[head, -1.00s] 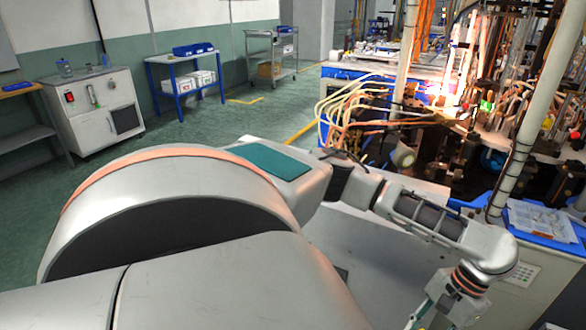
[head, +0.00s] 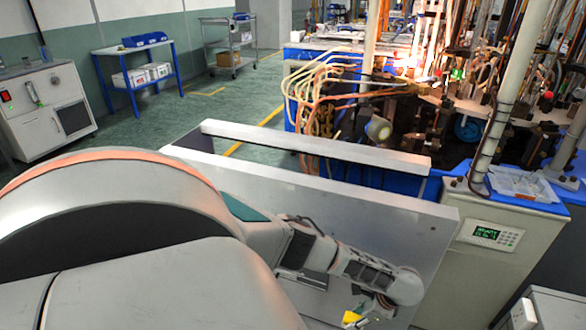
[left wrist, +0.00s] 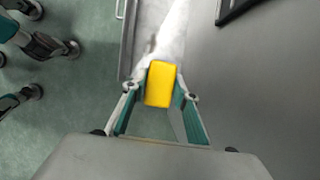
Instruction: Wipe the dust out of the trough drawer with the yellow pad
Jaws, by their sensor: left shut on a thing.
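My left gripper (left wrist: 160,92) is shut on the yellow pad (left wrist: 159,82), which sits between its fingertips in the left wrist view. Ahead of the pad, a grey metal channel with a raised edge and a handle on its left looks like the trough drawer (left wrist: 133,42). The pad overlaps its near end in the picture; I cannot tell whether they touch. A pale smudge shows just beyond the pad; I cannot tell whether it is dust. In the head view the yellow pad (head: 352,317) shows at the bottom, partly hidden by my arm. My right gripper is not in view.
A large grey panel (head: 400,215) stands beyond my left arm, with a pale rail (head: 310,146) behind it. The machine cabinet with a green display (head: 487,233) is at right. A blue-framed table (head: 146,75) stands far left.

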